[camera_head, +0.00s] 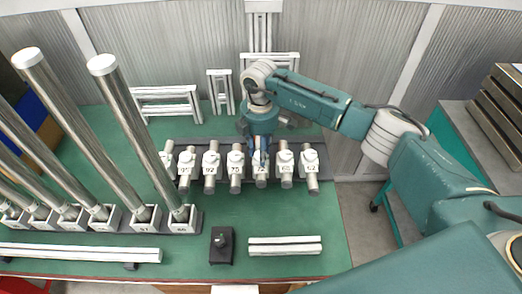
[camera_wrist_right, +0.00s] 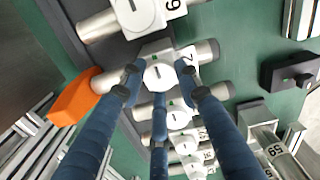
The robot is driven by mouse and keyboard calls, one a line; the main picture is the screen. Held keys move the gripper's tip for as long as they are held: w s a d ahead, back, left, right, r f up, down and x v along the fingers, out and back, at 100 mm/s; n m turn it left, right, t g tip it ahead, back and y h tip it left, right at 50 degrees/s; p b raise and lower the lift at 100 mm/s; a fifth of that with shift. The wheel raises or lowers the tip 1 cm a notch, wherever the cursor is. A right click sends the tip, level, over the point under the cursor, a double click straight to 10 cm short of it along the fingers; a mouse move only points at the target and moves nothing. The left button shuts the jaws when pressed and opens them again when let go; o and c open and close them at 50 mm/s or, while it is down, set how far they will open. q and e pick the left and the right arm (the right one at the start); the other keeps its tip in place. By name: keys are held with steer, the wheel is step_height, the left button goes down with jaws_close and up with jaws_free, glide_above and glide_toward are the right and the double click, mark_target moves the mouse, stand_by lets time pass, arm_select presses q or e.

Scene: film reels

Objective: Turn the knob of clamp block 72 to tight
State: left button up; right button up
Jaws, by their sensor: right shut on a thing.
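A row of white clamp blocks on a dark rail crosses the green bench, each with a round knob and a short metal rod. The block under my right gripper (camera_head: 262,158) carries a partly hidden label; a 7 shows on it in the wrist view, so this looks like clamp block 72 (camera_head: 261,172). In the wrist view the blue fingers of my right gripper (camera_wrist_right: 161,82) are shut around its white knob (camera_wrist_right: 158,74). The knob's dark line runs roughly up the picture, with a small green mark by its rim. My left gripper is not in view.
Neighbouring blocks (camera_head: 286,166) stand close on both sides. An orange piece (camera_wrist_right: 75,95) sits at a rod's end. Tall metal tubes (camera_head: 140,130) stand at left. A small black block (camera_head: 222,245) and a pale bar (camera_head: 285,246) lie in front.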

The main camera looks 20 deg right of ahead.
mark_target(258, 155)
steer(key=shift+s+a, duration=0.1)
steer(key=shift+a, duration=0.25)
steer(key=o, duration=1.1)
steer(key=shift+o, duration=0.2)
steer(key=shift+a, duration=0.1)
step_height(258, 155, up, 12)
